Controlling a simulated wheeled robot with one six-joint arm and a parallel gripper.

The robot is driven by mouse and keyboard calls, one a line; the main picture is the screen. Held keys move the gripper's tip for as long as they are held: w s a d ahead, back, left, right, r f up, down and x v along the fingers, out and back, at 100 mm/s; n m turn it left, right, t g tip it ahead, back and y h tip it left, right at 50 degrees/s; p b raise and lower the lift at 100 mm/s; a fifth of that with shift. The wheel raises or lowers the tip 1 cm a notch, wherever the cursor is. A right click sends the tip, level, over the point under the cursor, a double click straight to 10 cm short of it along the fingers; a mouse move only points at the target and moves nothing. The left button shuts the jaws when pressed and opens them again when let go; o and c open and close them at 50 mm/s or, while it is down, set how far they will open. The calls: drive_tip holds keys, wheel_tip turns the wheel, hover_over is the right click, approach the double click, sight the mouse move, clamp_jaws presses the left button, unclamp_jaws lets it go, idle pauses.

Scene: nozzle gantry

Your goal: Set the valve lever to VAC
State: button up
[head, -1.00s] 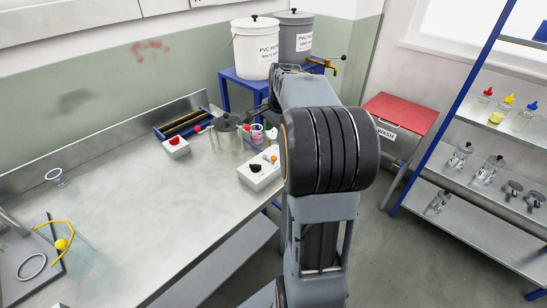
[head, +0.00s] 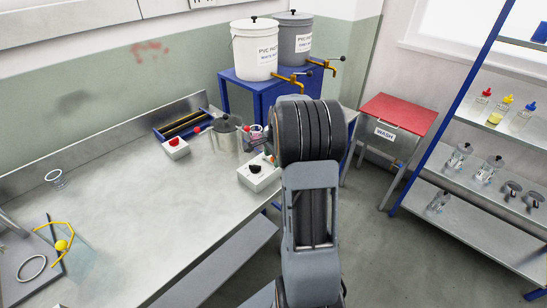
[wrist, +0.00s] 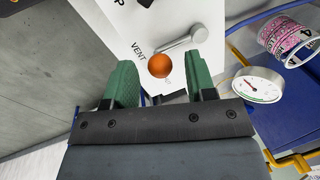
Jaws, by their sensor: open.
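The white valve box (head: 261,181) stands at the bench's right edge in the head view. In the wrist view its white panel (wrist: 120,22) fills the top middle, with VENT printed on it and part of another label cut off above. The grey valve lever (wrist: 180,43) has an orange ball (wrist: 159,66) at its end, close to the VENT print. No VAC label is readable. My gripper (wrist: 160,60) is open, with one green finger on each side of the orange ball. Contact with it cannot be told.
Open bench (head: 150,200) lies to the left.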

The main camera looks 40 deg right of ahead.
drive_tip(key=shift+f, duration=0.25)
drive_tip(key=shift+c, duration=0.4)
drive_tip(key=c, duration=0.8)
drive_tip(key=shift+c, duration=0.2)
